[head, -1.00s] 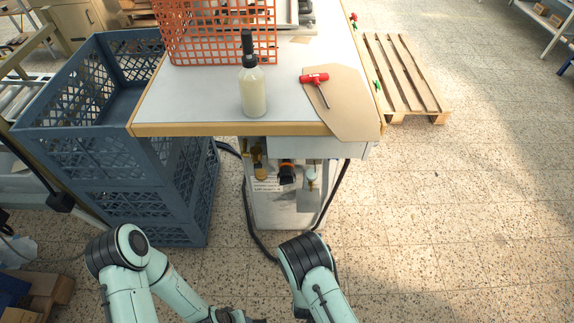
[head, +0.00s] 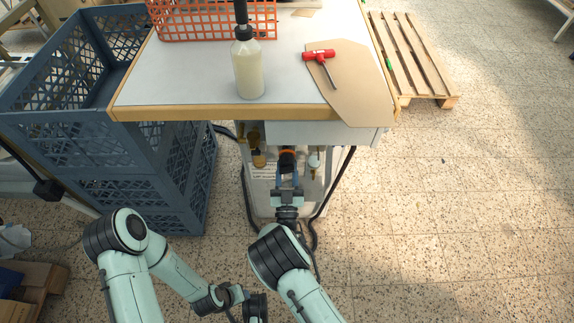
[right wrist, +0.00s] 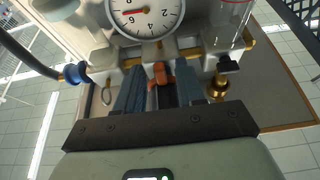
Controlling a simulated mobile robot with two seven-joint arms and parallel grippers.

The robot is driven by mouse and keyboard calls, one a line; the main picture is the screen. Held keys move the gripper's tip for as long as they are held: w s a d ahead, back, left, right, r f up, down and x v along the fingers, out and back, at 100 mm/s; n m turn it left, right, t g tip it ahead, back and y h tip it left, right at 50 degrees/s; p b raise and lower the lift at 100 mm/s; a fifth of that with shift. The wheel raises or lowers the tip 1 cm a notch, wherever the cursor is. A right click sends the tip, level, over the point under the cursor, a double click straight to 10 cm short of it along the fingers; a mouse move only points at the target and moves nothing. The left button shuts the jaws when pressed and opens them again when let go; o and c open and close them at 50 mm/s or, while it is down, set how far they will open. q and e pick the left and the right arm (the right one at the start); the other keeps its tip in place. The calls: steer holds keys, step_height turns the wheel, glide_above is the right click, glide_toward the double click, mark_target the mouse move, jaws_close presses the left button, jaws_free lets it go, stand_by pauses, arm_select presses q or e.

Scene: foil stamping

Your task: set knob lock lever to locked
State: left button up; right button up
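A black knob with an orange part (head: 287,160) sits on the panel under the workbench edge. In the right wrist view an orange lever-like part (right wrist: 160,75) shows between my right fingers. I cannot tell its lock position. My right gripper (head: 287,182) points at the knob from the front; in the right wrist view its two fingers (right wrist: 162,92) stand apart on either side of the orange part, with a visible gap. Whether they touch the knob is unclear. My left gripper (head: 254,304) is low at the bottom edge, away from the panel, its fingers not clearly visible.
A dial gauge (right wrist: 145,14) and brass fittings (right wrist: 218,85) are close to the knob. The bench (head: 200,75) overhangs the panel and carries a bottle (head: 248,68) and red-handled tool (head: 319,55). A blue crate stack (head: 165,185) stands left; dark hoses (head: 335,180) flank the panel.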

steer(key=shift+x, duration=0.95)
steer(key=shift+c, duration=0.3)
jaws_close()
